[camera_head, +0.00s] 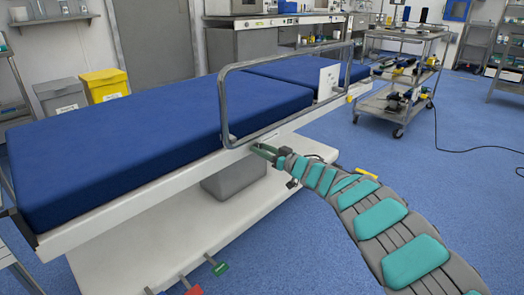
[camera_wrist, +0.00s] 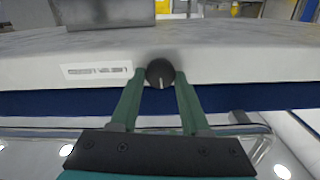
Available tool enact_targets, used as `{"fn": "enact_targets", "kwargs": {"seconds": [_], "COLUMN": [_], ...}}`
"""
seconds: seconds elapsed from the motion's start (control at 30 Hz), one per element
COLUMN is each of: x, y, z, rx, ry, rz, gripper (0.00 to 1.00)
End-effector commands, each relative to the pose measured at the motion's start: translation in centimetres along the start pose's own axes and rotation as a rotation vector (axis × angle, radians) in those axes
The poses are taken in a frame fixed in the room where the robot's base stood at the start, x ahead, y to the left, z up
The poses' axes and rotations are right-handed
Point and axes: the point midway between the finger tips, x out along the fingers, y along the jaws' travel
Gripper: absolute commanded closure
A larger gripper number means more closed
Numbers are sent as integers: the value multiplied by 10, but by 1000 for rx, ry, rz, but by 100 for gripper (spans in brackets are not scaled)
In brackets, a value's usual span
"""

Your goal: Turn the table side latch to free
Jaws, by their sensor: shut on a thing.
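The side latch shows in the wrist view as a dark round knob (camera_wrist: 160,73) with a short pale line on its face. It sits on the pale side of the operating table. My gripper (camera_wrist: 160,79) has its two green fingers on either side of the knob, shut on it. In the head view my gripper (camera_head: 264,151) reaches the table's side below the metal side rail (camera_head: 224,105); the knob is hidden there. A white label plate (camera_wrist: 97,71) with dark markings lies left of the knob in the wrist view.
The blue mattress (camera_head: 130,140) lies on the operating table. Coloured pedals (camera_head: 193,289) stick out at the table's base. A metal cart (camera_head: 383,103) loaded with tools stands at the back right. The blue floor (camera_head: 450,170) at right is mostly open, with a black cable across it.

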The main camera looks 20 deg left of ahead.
Motion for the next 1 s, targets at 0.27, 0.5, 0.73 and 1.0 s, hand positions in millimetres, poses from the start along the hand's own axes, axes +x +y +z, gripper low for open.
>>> {"fn": "enact_targets", "kwargs": {"seconds": [0.27,0.5,0.73,1.0], "x": [0,0,0,0], "y": [-2,-2,-2,-3], "z": [3,4,5,5], "rx": [-222,-451,-670,-928], "ry": [-1,0,0,0], "rz": [-2,-1,-1,-1], "gripper": [100,100,100,100]}}
